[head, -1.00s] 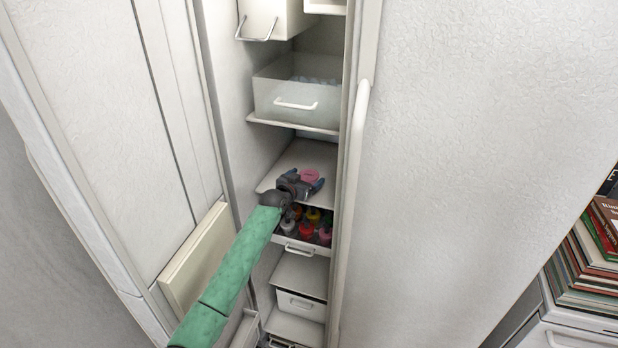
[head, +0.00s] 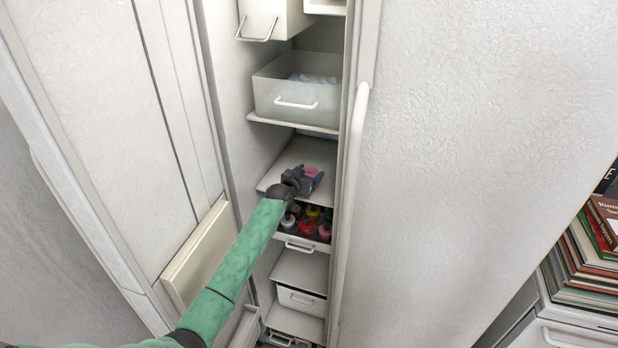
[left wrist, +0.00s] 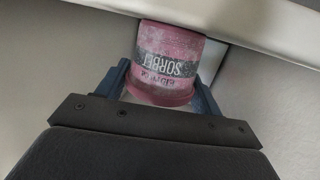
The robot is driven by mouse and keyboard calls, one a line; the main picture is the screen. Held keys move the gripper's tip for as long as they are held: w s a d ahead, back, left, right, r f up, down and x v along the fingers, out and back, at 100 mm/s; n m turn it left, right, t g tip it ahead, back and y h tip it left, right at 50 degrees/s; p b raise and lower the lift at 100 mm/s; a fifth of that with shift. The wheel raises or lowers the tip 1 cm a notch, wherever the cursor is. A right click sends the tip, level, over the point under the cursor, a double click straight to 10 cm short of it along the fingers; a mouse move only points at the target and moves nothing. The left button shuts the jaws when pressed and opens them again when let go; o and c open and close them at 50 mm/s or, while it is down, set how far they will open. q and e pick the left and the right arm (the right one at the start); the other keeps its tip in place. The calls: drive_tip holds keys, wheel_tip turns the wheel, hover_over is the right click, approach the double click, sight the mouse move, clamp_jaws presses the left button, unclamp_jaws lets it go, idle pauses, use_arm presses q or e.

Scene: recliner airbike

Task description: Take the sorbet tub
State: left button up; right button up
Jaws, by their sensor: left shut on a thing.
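The pink sorbet tub (left wrist: 168,62) has a dark label with its name, which reads upside down in the left wrist view. It is between the two blue fingers of my left gripper (left wrist: 160,90), which is shut on it. In the head view the left gripper (head: 313,177) is at the middle shelf of the tall open cabinet, and only a small pink part of the tub (head: 310,171) shows past it. I cannot tell whether the tub still touches the shelf (head: 300,152). My right gripper is not in view.
A drawer of several colored bottles (head: 308,227) is just below the gripper. A grey bin (head: 296,97) stands on the shelf above. The open cabinet door (head: 345,230) borders the right side. A stack of books (head: 590,255) is at far right.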

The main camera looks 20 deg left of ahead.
sight(309, 172)
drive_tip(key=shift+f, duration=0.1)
use_arm(q)
wheel_tip(309, 172, up, 5)
drive_tip(key=b, duration=0.3)
drive_tip(key=shift+f, duration=0.2)
wheel_tip(309, 172, up, 4)
drive_tip(key=shift+r+b, duration=0.25)
drive_tip(key=shift+b, duration=0.65)
drive_tip(key=shift+r, duration=0.45)
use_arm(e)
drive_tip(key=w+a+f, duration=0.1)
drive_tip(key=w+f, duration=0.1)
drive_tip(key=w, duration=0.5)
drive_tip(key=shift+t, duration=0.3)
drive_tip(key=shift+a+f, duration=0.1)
